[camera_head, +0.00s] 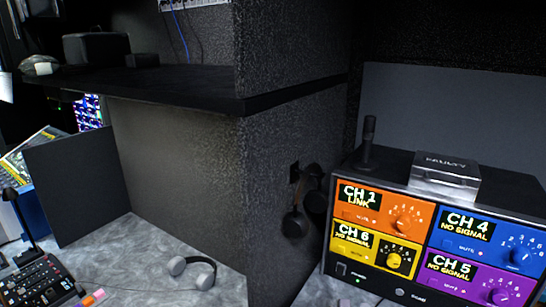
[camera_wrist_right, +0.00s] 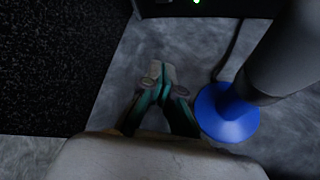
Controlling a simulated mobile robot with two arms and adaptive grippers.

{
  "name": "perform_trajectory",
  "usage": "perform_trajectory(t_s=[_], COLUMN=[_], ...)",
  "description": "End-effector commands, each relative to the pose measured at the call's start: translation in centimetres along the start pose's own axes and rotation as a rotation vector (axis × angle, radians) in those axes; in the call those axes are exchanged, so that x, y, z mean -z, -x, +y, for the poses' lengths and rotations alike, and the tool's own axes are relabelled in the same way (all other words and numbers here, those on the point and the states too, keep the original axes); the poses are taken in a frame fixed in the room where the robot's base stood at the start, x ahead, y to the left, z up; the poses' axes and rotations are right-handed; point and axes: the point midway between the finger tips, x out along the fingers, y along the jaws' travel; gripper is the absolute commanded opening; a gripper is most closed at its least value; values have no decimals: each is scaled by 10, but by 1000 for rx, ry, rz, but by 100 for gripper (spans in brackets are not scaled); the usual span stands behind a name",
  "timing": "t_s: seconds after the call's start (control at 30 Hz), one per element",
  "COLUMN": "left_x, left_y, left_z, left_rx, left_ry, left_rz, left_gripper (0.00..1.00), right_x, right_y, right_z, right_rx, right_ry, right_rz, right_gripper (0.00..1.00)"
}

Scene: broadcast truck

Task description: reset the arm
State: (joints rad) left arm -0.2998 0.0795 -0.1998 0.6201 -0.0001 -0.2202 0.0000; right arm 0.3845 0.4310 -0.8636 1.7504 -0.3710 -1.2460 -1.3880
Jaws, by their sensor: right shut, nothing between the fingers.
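My right gripper (camera_wrist_right: 161,88) shows in the right wrist view, with its teal and grey fingers together and nothing between them. Behind the fingers is a grey mottled surface. Neither gripper nor arm shows in the head view, and my left gripper is in no view.
The channel unit (camera_head: 435,230) stands at the right, with a silver FAULTY box (camera_head: 445,176) on top. Headphones (camera_head: 192,270) lie on the grey worktop (camera_head: 125,250); another pair (camera_head: 297,215) hangs on the partition. A blue disc (camera_wrist_right: 226,112) on a dark cylinder is close right of my fingers.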

Motion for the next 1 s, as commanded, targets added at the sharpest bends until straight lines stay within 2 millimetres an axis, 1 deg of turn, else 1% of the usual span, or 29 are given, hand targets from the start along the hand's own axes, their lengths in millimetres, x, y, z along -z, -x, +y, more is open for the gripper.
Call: perform_trajectory(t_s=[0.03, 0.07, 0.1, 0.13, 0.2, 0.3, 0.4, 0.6, 0.9, 1.0], left_x=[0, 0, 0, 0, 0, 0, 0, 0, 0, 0], left_y=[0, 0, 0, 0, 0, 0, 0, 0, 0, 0], left_z=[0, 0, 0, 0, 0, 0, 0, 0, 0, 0], left_rx=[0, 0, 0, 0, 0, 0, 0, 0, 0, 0], left_ry=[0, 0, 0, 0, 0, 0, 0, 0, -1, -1], left_rz=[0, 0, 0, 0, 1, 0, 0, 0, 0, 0], left_gripper=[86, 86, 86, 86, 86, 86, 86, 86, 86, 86], right_x=[29, 42, 55, 62, 76, 86, 93, 98, 96, 111], right_y=[23, 36, 53, 65, 90, 118, 142, 184, 234, 218], right_z=[-14, -22, -34, -43, -64, -89, -111, -150, -193, -198], right_rx=[39, 71, 122, 164, 262, 389, 503, 695, 903, 914], right_ry=[-212, -351, -536, -664, -923, -1209, -1436, -1780, -2128, -2124], right_rz=[91, 137, 187, 216, 262, 283, 277, 214, 61, 58], right_gripper=[0, 0, 0, 0, 0, 0, 0, 0, 0, 0])
